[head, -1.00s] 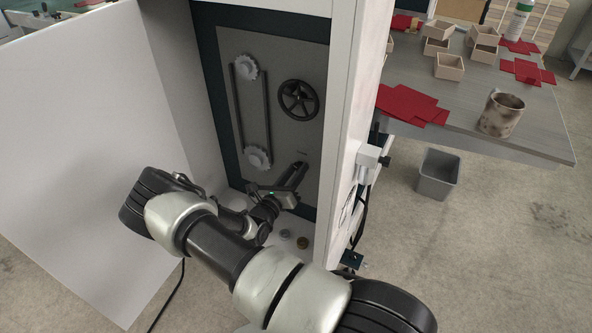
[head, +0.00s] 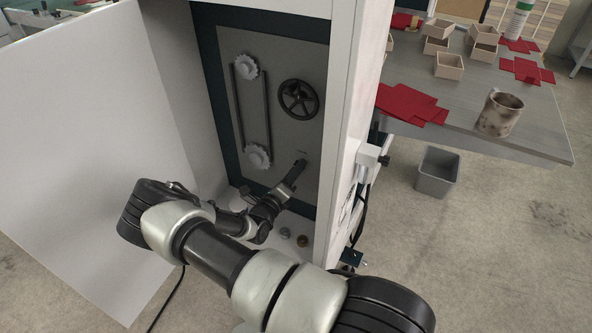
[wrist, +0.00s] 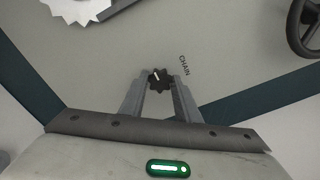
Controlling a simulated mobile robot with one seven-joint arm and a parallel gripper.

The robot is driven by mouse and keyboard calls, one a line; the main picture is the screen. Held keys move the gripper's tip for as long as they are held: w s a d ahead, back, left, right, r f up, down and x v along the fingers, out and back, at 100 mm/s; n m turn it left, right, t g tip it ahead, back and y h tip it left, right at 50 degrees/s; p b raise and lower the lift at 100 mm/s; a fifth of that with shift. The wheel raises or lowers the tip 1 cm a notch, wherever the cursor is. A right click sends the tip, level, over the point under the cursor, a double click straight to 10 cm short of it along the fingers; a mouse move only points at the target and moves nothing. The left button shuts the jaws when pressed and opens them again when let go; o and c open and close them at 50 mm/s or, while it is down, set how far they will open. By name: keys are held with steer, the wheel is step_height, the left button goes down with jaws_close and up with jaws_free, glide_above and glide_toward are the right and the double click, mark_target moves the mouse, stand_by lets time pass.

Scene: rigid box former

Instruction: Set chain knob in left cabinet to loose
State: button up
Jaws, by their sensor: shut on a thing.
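The chain knob (wrist: 160,77) is small, black and lobed, with a white pointer line, on the grey panel inside the left cabinet. The word CHAIN is printed beside it in the wrist view. My gripper (wrist: 161,84) is shut on the knob, one grey finger on each side. In the head view my gripper (head: 300,164) reaches the lower right of the panel (head: 290,62), seen nearly edge-on, and hides the knob. No setting marks can be read around the knob.
A black handwheel (head: 298,99) sits above the knob. Two white sprockets with a chain (head: 246,67) are at the panel's left. The open white door (head: 80,150) stands left; the cabinet's side post (head: 345,130) is close on the right. Two small round parts lie on the cabinet floor.

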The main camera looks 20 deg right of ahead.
stand_by(0.3)
steer(key=o, duration=1)
steer(key=shift+o, duration=0.2)
steer(key=shift+a, duration=0.1)
steer(key=p+v, duration=0.1)
steer(key=v, duration=1.6)
steer(key=shift+s+p, duration=0.2)
steer(key=shift+p, duration=0.2)
steer(key=shift+a, duration=0.1)
